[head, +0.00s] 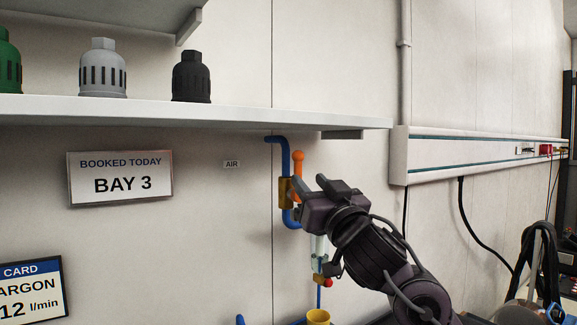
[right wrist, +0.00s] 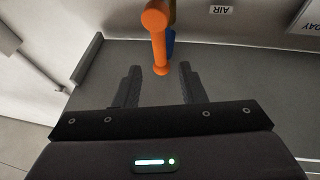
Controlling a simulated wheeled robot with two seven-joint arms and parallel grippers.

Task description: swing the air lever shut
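The orange air lever (head: 298,165) stands upright at a brass valve body (head: 285,192) on the blue pipe (head: 284,150) against the wall, left of the AIR label in the upside-down right wrist view. My right gripper (head: 306,197) is just right of the valve, at the lever's lower part, and hides some of it. In the right wrist view the lever (right wrist: 159,45) reaches down between the tips of my open right gripper (right wrist: 159,70). Gaps show between the lever and both fingers. Whether they touch it in depth I cannot tell. My left gripper is not in view.
A white shelf (head: 200,112) with gas nozzles or caps, including a grey one (head: 103,70) and a black one (head: 191,77), runs above the valve. A BAY 3 sign (head: 119,178) hangs left. A clear unit (head: 318,255) with a red knob hangs below the gripper.

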